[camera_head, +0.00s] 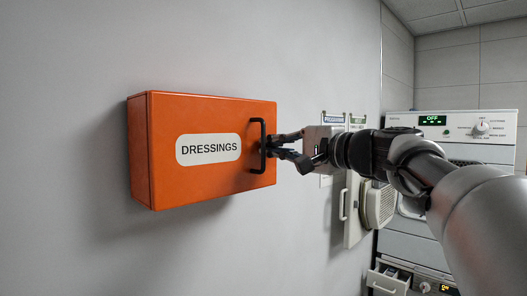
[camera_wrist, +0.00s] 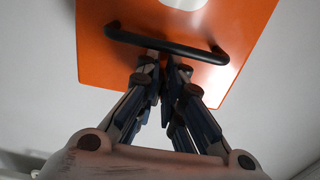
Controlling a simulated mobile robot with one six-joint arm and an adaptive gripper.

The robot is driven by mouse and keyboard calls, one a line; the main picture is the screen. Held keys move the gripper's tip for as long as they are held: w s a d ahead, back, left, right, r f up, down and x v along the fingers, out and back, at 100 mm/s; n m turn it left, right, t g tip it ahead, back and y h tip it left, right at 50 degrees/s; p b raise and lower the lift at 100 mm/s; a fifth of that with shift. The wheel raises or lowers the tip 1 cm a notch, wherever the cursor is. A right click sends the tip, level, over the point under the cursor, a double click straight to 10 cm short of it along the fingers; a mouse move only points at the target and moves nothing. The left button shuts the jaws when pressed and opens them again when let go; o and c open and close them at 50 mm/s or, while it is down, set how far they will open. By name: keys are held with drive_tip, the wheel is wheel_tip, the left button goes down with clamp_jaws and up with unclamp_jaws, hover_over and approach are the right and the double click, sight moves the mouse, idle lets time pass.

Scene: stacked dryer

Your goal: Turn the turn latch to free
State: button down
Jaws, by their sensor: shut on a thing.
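The orange box (camera_head: 205,112) on the wall is labelled DRESSINGS and its front is closed. A black bar handle (camera_head: 262,140) stands near the front's right edge; it also crosses the wrist view (camera_wrist: 195,50). My gripper (camera_head: 274,147) is at that edge, just right of the handle. In the wrist view its fingertips (camera_wrist: 166,75) are close together below the handle bar, shut on a small dark part (camera_wrist: 172,72). This appears to be the turn latch, mostly hidden by the fingers, so its angle cannot be told.
A white stacked dryer (camera_head: 465,128) with a display reading OFF stands at the right. The wall left of and below the box is clear.

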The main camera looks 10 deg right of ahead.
idle(0.4)
drive_tip(key=c, duration=1.7)
unclamp_jaws()
drive_tip(key=v, duration=1.2)
